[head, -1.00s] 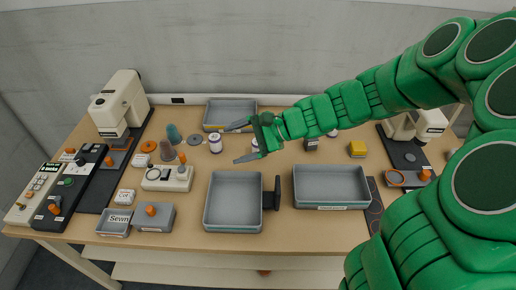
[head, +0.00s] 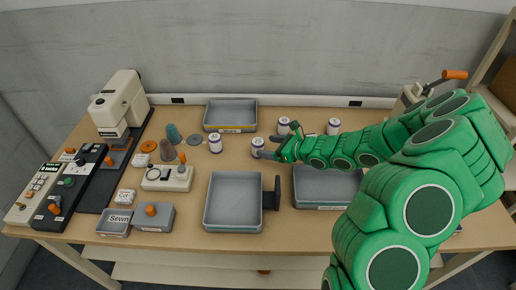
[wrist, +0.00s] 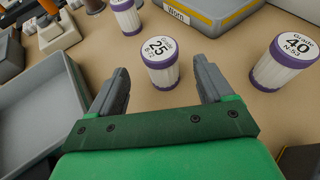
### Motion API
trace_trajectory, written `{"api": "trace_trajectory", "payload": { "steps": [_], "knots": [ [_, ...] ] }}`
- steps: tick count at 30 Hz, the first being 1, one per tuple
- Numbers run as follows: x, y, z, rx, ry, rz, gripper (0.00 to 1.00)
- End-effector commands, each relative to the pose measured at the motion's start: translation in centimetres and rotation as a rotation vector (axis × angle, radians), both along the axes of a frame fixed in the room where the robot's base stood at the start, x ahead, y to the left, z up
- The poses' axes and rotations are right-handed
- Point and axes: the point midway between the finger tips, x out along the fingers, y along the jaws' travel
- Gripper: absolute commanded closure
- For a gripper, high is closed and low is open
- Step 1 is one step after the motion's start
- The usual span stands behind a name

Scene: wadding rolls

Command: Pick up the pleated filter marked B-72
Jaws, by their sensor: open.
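A white pleated filter with purple bands (wrist: 162,72) stands upright in the wrist view. Its top reads 25, with a small code that looks like B-72. My gripper (wrist: 162,80) is open, with one finger to each side of this filter and the tips close to it; I cannot tell whether they touch. In the head view this filter (head: 258,147) stands just left of my gripper (head: 277,144). A similar filter marked 40, N-53 (wrist: 287,62) stands to the right in the wrist view. Another filter (wrist: 125,17) stands at the upper left, its top cut off.
A grey tray labelled Worn (head: 230,126) stands at the back. A further filter (head: 333,127) stands to the right. Cones, a gauge box and small bins crowd the left; bare table lies around the filter.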

Motion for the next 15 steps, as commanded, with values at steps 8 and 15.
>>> {"api": "trace_trajectory", "payload": {
  "steps": [8,15],
  "knots": [
    [0.5,0.3,-0.9,0.005,0.019,-0.020,0.20],
    [1.3,1.6,-1.5,0.005,0.017,-0.018,0.20]
  ]
}}
